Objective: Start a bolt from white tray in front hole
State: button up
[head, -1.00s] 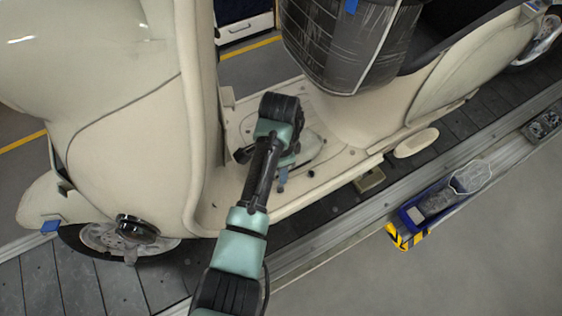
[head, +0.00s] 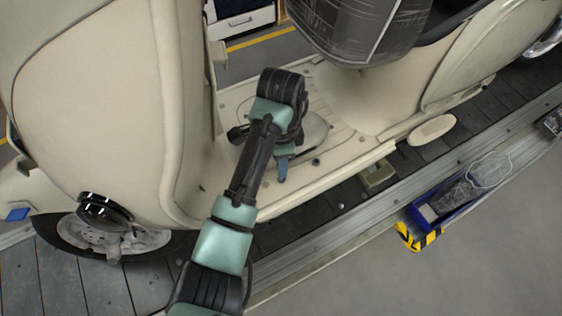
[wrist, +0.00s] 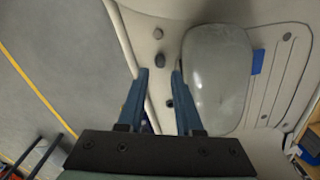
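My gripper (wrist: 160,72) has two blue fingers standing apart, with nothing held between them. In the head view my gripper (head: 282,175) points down at the scooter's cream footboard (head: 345,150), near its outer edge. In the wrist view a small dark round piece (wrist: 159,61) shows between the fingertips, with a gap on each side; I cannot tell if it is a bolt or a hole. A smooth grey-white rounded dish (wrist: 215,75) lies right of the fingers, possibly the white tray. No loose bolt is clearly recognisable.
The scooter stands on the dark slat conveyor (head: 85,285). A dark wrapped seat part (head: 360,25) hangs over the footboard's far side. A cream oval piece (head: 432,130) and a blue bin (head: 440,216) with black-yellow corner lie to the right. Grey floor is free at lower right.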

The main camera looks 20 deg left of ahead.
jog(key=n, duration=0.2)
jog(key=shift+f+n+b, duration=0.1)
jog(key=shift+n+b, duration=0.2)
jog(key=shift+b, duration=0.1)
jog(key=shift+f+n, duration=0.2)
jog(key=shift+n, duration=0.4)
jog(key=shift+f+b, duration=0.75)
jog(key=shift+f, duration=0.95)
grip_shut()
jog(key=shift+m+p, duration=0.4)
jog(key=shift+m, duration=1.1)
jog(key=shift+m+p, duration=0.4)
jog(key=shift+m, duration=1)
